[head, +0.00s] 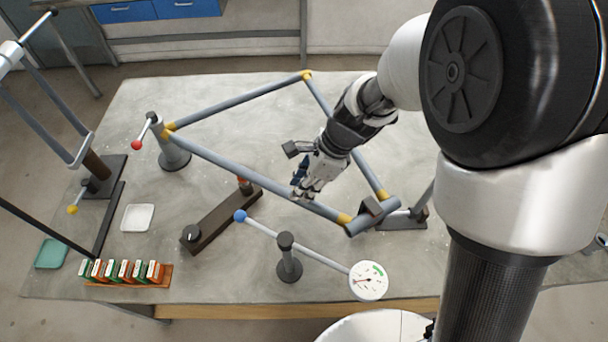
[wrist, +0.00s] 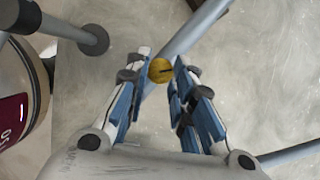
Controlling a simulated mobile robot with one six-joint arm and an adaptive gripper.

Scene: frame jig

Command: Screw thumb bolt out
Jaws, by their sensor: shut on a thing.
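The thumb bolt shows in the wrist view as a yellow round head (wrist: 160,70) with a dark slot, between my fingertips. My gripper (wrist: 161,66) is shut on it, with a blue-padded finger on each side. A grey tube (wrist: 205,27) of the frame passes behind the bolt. In the head view my gripper (head: 301,194) points down at the near long tube of the grey frame (head: 230,164), left of its yellow right-hand joint. The bolt cannot be made out there; the fingers hide that spot.
A brown block (head: 215,222) with a black knob lies left of my gripper. A blue-ball lever with a dial (head: 368,281) stands in front. A card rack (head: 128,273), white tray (head: 138,217) and teal tray (head: 51,254) are at left. A red-ball clamp (head: 173,157) holds the frame's left end.

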